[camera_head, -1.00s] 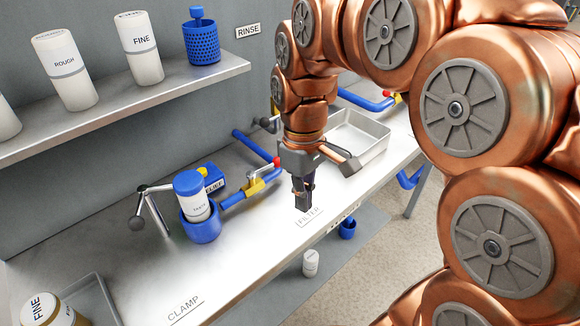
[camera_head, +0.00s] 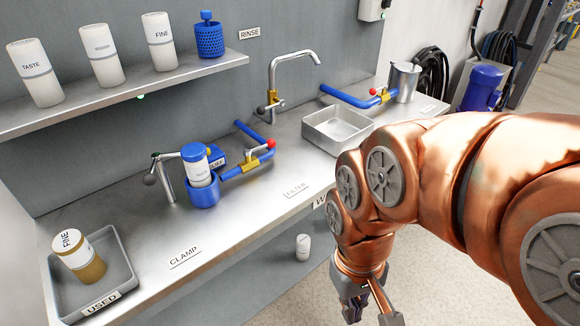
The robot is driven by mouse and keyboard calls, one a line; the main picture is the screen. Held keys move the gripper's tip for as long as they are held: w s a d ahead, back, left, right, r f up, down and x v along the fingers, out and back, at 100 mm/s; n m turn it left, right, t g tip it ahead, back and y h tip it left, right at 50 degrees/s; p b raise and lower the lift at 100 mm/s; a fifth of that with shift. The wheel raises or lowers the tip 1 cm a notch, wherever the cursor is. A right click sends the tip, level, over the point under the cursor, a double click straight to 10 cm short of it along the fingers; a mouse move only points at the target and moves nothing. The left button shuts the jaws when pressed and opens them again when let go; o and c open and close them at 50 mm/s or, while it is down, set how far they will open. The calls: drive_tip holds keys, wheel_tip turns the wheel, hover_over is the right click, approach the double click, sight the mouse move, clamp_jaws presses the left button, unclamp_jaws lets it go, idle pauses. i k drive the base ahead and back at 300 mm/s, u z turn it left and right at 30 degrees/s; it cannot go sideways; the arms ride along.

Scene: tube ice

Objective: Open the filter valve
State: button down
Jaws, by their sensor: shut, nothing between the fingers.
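The blue filter housing (camera_head: 203,192) holds a white cartridge with a blue top (camera_head: 196,165) on the bench. A blue pipe joins it to a yellow valve (camera_head: 250,163), whose lever ends in a red knob (camera_head: 271,144). The lever points right, roughly along the pipe. A second yellow valve with a red knob (camera_head: 383,92) sits on the blue pipe at the back right. My gripper (camera_head: 356,312) is shut and empty at the bottom of the view, in front of the bench edge and well away from both valves. Its fingertips are small and partly cut off.
A metal basin (camera_head: 330,133) and a tall tap (camera_head: 290,65) stand behind. A clamp lever with a dark knob (camera_head: 150,179) is left of the housing. A grey tray (camera_head: 128,262) holds a FINE cartridge (camera_head: 79,257).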

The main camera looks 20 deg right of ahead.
sight(271, 143)
drive_tip(key=z, duration=0.05)
drive_tip(key=k, duration=0.6)
drive_tip(key=u, duration=0.8)
drive_tip(key=i, duration=1.05)
drive_tip(key=z, duration=0.4)
